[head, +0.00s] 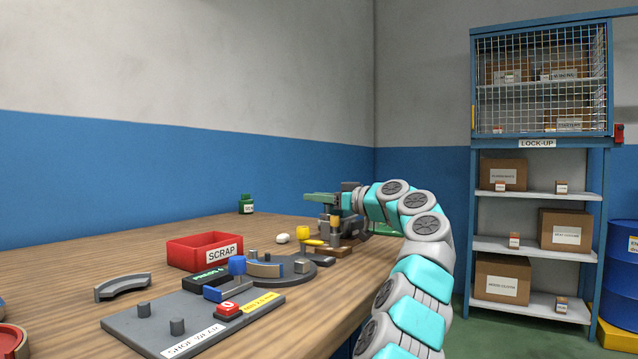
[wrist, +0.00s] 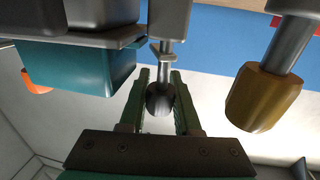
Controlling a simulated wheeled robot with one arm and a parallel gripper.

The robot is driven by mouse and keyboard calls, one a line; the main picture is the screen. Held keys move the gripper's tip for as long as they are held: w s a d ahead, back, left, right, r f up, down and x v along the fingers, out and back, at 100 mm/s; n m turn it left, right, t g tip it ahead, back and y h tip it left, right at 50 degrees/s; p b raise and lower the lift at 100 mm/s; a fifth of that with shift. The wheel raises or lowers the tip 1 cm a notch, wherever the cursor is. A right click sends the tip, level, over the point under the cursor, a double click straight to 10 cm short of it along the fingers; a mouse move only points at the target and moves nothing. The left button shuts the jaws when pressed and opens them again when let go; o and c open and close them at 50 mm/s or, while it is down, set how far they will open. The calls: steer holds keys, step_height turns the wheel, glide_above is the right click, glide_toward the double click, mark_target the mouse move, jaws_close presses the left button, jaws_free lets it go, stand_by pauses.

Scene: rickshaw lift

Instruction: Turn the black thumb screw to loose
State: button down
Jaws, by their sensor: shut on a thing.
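The black thumb screw (wrist: 160,98) shows in the wrist view as a dark round knob below a grey metal stem. My gripper (wrist: 161,90) has its two green fingers on either side of the knob and is shut on it. The fingers partly cover the knob's sides, and I cannot tell how far it is turned. In the head view my gripper (head: 345,198) is at the green and grey bench device (head: 322,197) at the table's far right. The thumb screw cannot be made out there.
A brass knob (wrist: 262,97) hangs close to the right of my fingers, and a teal block (wrist: 75,68) is at the left. The red SCRAP bin (head: 205,251) and the grey SHOE WEAR plate (head: 135,325) stand on the wooden table (head: 110,265).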

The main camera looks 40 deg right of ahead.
steer(key=n+y+p, duration=0.1)
steer(key=p, duration=0.2)
steer(key=n+g+y+p, duration=0.1)
steer(key=y+p, duration=0.1)
steer(key=p, duration=0.2)
steer(key=n+g+y+p, duration=0.1)
steer(key=y+p, duration=0.1)
steer(key=p, duration=0.1)
steer(key=shift+s+a+r+n+p, duration=0.2)
steer(key=shift+s+a+n+p, duration=0.05)
steer(key=shift+a+n+p, duration=0.15)
steer(key=shift+a+f+y, duration=0.1)
steer(key=shift+y, duration=0.2)
steer(key=c, duration=0.6)
jaws_free()
steer(key=shift+f, duration=0.1)
steer(key=v, duration=0.7)
steer(key=shift+s+d, duration=0.25)
steer(key=shift+d, duration=0.05)
steer(key=shift+s, duration=0.1)
